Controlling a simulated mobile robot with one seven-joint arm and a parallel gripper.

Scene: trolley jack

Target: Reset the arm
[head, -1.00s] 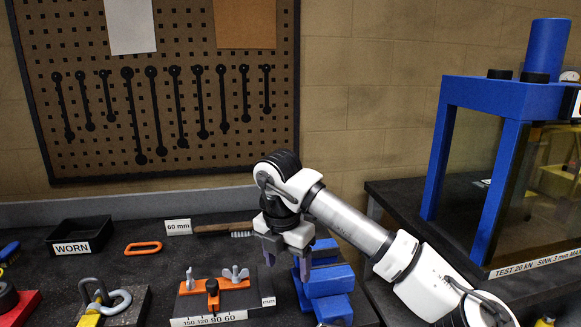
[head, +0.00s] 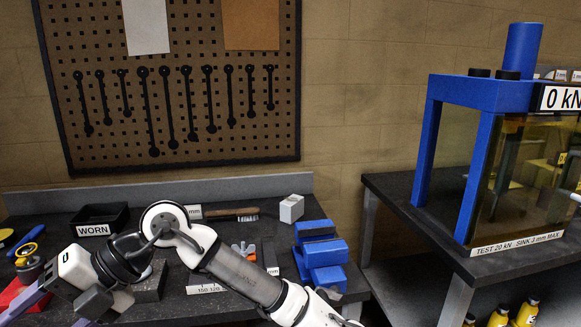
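My arm reaches in from the bottom middle and bends to the left over the bench. My gripper (head: 50,312) is at the lower left, pointing down and left. Its two purplish fingers stand apart, with nothing seen held between them. The fingertips run to or past the picture's edge. The gripper is in front of a red piece (head: 10,293) and a gold-coloured ring part (head: 27,272), both partly hidden. The arm also covers much of the orange fixture near the bench's middle.
A black WORN bin (head: 95,229) stands behind my wrist. A blue vise (head: 322,256) and a pale grey block (head: 291,208) are right of the arm. A blue press (head: 470,94) stands on the right bench. A gap separates the benches.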

